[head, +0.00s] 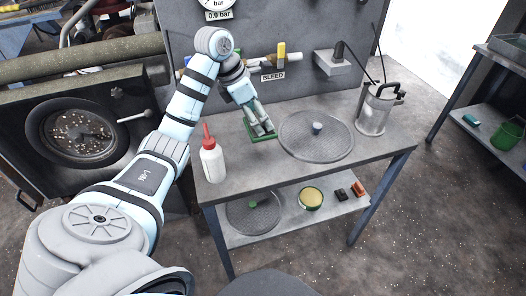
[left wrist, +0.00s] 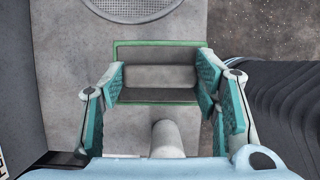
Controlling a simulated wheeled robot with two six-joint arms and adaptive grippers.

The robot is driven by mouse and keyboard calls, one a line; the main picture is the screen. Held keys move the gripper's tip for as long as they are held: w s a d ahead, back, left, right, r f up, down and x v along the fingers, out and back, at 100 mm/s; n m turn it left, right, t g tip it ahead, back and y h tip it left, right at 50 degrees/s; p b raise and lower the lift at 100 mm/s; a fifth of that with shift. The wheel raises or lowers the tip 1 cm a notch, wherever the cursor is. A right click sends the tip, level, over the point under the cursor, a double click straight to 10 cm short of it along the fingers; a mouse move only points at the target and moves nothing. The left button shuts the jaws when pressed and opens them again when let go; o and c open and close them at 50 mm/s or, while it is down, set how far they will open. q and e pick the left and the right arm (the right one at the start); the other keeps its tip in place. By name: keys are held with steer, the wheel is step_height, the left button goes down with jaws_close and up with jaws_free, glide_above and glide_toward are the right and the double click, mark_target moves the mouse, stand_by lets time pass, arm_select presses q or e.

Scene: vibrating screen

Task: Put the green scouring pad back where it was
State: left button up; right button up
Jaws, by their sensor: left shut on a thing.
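My left gripper (head: 262,131) is low over the back of the grey bench, left of the round mesh screen (head: 300,140). Its teal-padded fingers (left wrist: 160,84) are closed on the sides of a grey block in the left wrist view. A green rectangular edge, which I take for the green scouring pad (head: 265,138), shows around and under the fingertips; it also shows in the left wrist view (left wrist: 160,43). Most of the pad's face is hidden or grey, and I cannot tell if it touches the bench. My right gripper is not in view.
A white bottle with red tip (head: 211,160) stands at the bench's left. A metal can (head: 374,110) stands at the right. The lower shelf (head: 285,225) holds another screen, a yellow-filled dish (head: 311,198) and two small blocks. The bench front is clear.

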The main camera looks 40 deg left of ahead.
arm_select(q)
step_height(320, 180, down, 13)
steer(key=shift+f, duration=0.1)
steer(key=shift+s+f, duration=0.1)
steer(key=shift+f, duration=0.05)
steer(key=shift+s, duration=0.2)
steer(key=shift+f+b, duration=0.15)
steer(key=shift+b, duration=0.15)
steer(key=o, duration=1.4)
steer(key=shift+w, duration=0.1)
steer(key=shift+o, duration=0.2)
